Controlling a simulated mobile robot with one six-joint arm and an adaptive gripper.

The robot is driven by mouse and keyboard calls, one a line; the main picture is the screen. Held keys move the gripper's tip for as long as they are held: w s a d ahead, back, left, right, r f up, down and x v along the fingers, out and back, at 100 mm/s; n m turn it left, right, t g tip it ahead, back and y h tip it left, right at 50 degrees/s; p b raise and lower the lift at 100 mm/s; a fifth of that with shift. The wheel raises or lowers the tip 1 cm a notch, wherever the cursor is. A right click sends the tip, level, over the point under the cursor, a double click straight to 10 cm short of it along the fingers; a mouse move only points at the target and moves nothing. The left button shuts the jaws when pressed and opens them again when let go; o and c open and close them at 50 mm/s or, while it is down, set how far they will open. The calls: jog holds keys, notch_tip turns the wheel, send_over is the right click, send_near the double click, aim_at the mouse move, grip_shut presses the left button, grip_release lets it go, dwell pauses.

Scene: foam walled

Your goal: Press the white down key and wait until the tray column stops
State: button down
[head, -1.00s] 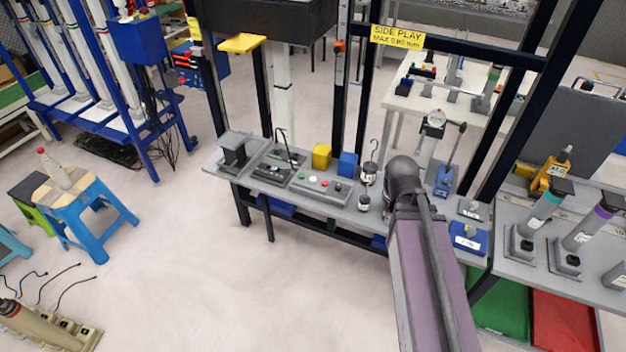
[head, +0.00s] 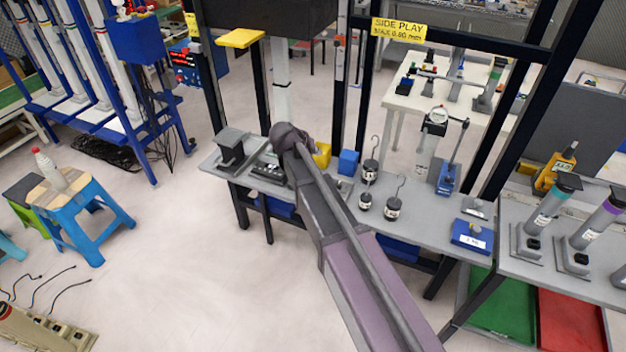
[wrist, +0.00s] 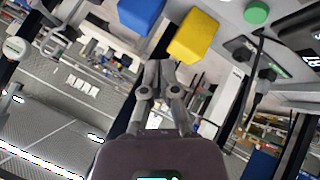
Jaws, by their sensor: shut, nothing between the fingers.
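My gripper (wrist: 160,70) is shut and empty in the wrist view, with a yellow block (wrist: 195,38) and a blue block (wrist: 140,12) beyond its fingertips. A green round key (wrist: 257,12) on a grey panel shows at the top of the wrist view. The white down key cannot be made out in either current view. In the head view my arm covers most of the key panel on the bench and hides my gripper. A pale upright column (head: 281,85) stands behind the bench under a large dark block (head: 285,18); I cannot tell whether it is moving.
Hooked weights (head: 392,207) stand on the grey bench right of my arm, near a blue block (head: 348,162). A dark stand (head: 231,150) is at the bench's left end. Dark frame posts rise behind. A blue stool (head: 72,215) stands left on open floor.

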jog(key=shift+w+a+r, duration=0.1)
jog(key=shift+w+a, duration=0.2)
jog(key=shift+a, duration=0.4)
notch_tip(320, 180, down, 9)
jog(key=b, duration=0.8)
jog(key=shift+r+b, duration=0.1)
jog(key=shift+b, duration=0.3)
